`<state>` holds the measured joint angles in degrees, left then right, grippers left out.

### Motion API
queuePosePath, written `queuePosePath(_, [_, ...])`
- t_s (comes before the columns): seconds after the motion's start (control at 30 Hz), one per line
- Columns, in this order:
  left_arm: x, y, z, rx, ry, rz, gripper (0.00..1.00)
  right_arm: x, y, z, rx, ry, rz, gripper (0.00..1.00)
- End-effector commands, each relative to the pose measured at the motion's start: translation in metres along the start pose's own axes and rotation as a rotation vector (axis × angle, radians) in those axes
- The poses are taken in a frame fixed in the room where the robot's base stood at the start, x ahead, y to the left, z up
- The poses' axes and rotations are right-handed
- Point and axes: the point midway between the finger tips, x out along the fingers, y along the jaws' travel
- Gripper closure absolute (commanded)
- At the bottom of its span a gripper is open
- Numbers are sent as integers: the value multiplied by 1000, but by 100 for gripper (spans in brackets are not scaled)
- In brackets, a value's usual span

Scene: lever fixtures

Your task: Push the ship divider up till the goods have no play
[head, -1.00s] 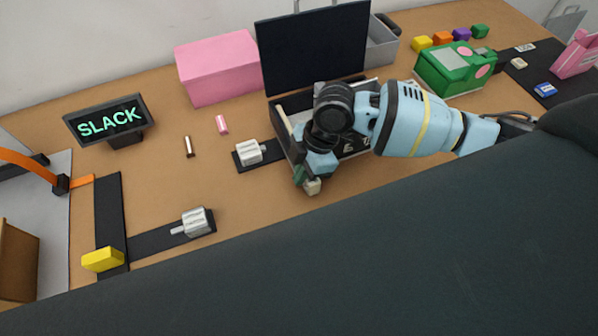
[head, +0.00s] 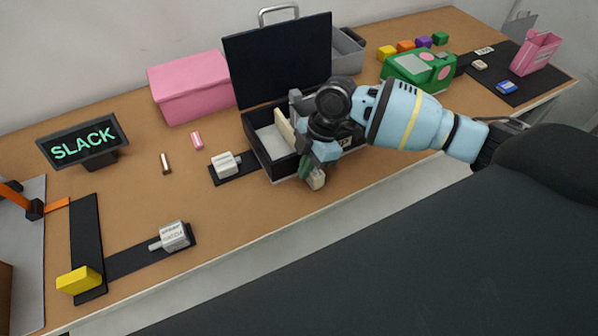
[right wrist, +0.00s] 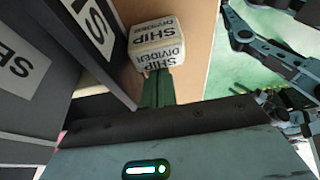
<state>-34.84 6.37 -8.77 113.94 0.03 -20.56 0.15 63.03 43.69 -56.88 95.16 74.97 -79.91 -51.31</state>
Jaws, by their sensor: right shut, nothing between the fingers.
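An open black case (head: 258,150) with its lid up stands mid-table. A cream divider panel (head: 285,129) stands across its inside, with bare pale floor to its left. The small pale block at the case's front (head: 317,181) reads "SHIP DIVIDER" in the right wrist view (right wrist: 156,52). My right gripper (head: 306,168) is shut and empty, its green fingertips against or very near this block; contact is unclear. In the right wrist view its green fingers (right wrist: 157,88) end at the block. The goods right of the divider are mostly hidden by my arm. My left gripper is out of view.
A dark sign (head: 82,144) reads "SLACK". A pink box (head: 190,86) stands behind left, and a green device (head: 419,69) behind right. The table front before the case is clear.

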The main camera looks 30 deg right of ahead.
Motion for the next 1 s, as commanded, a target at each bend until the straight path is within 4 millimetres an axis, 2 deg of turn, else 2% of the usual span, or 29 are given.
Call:
queuePosePath(0.33, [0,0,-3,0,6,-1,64,1,-1,-3,1,-1,0,100])
queuePosePath(0.57, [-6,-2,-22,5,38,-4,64,4,-9,-27,5,0,9,100])
queuePosePath(1.0, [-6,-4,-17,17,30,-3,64,-74,-9,-24,11,-2,7,100])
